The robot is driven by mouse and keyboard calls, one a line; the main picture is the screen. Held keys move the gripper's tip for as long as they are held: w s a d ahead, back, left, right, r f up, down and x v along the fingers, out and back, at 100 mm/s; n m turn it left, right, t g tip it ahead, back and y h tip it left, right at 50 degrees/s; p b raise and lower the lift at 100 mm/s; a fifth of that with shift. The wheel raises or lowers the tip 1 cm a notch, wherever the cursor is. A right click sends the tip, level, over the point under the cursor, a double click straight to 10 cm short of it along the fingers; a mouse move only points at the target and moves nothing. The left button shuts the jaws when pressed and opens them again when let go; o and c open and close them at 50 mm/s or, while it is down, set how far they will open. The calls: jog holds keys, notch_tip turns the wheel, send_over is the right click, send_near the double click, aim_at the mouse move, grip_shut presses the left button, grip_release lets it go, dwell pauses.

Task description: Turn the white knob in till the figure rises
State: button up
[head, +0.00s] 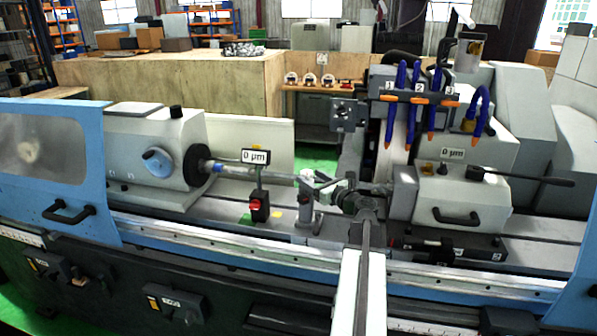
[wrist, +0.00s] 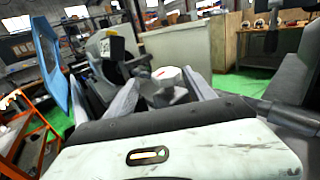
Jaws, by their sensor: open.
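The white knob (wrist: 168,76) shows in the wrist view as a short pale cylinder with a small red mark on its top. My gripper (wrist: 162,92) is open, with one finger to the left of the knob and one to the right. I cannot tell whether either finger touches it. In the head view my gripper (head: 318,184) is beside the grey post of a workpiece rest (head: 304,212), and the knob is hard to make out there. A display (head: 255,156) left of the rest reads 0 µm. A second display (head: 452,154) on the right headstock also reads 0 µm.
A shaft (head: 245,171) runs from the left headstock (head: 158,160) toward the rest. Blue coolant hoses (head: 416,95) with orange tips hang over the wheel area at right. A blue guard door (head: 50,165) stands at left. A light rail (head: 220,248) crosses the front.

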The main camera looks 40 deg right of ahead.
aim_at(303, 170)
jog(key=w, duration=0.2)
jog(key=w+d, duration=0.1)
jog(key=w, duration=0.3)
jog(key=shift+w+d, duration=0.3)
jog(key=shift+d, duration=0.1)
jog(key=shift+s, duration=0.1)
jog(key=shift+a+h, duration=0.1)
jog(key=shift+h, duration=0.3)
grip_shut()
